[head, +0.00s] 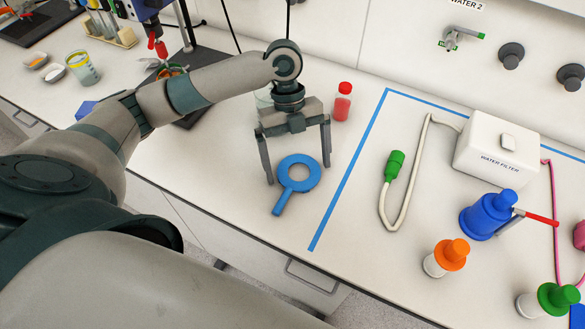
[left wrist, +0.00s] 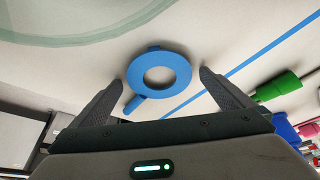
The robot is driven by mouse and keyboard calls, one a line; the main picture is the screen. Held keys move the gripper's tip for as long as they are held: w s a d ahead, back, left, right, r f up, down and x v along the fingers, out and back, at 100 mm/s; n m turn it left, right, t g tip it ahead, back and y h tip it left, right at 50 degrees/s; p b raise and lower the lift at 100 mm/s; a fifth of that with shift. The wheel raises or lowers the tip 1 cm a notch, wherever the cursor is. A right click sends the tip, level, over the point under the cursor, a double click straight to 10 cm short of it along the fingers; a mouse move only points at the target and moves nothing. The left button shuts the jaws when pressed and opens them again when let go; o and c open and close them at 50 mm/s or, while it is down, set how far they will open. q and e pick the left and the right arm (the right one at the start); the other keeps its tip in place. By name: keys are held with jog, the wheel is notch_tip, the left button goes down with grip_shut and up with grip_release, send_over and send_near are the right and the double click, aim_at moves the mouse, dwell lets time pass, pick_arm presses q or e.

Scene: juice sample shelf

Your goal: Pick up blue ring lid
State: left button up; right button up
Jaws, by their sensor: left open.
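The blue ring lid (head: 277,198) lies flat on the white counter in the head view, a flat ring with a straight handle pointing toward the front edge. My left gripper (head: 299,172) is open above it, its two fingers apart with nothing between them. In the left wrist view the blue ring lid (left wrist: 180,76) shows beyond and between the fingertips of the left gripper (left wrist: 161,84), with its handle toward the left finger. The fingers do not appear to touch the lid. My right gripper is in neither view.
A bottle with a red cap (head: 342,102) stands just behind the gripper. Blue tape (head: 350,171) runs along the counter to the right. Beyond it are a green-ended hose (head: 394,165), a water filter (head: 490,152) and a blue bottle (head: 480,217). Bare counter surrounds the lid.

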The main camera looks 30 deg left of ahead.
aim_at(292, 191)
pick_arm(q)
jog(key=shift+c, duration=0.6)
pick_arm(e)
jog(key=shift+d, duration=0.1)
pick_arm(q)
jog(key=c, duration=0.9)
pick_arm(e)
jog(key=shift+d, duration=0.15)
pick_arm(q)
jog(key=shift+r, duration=0.15)
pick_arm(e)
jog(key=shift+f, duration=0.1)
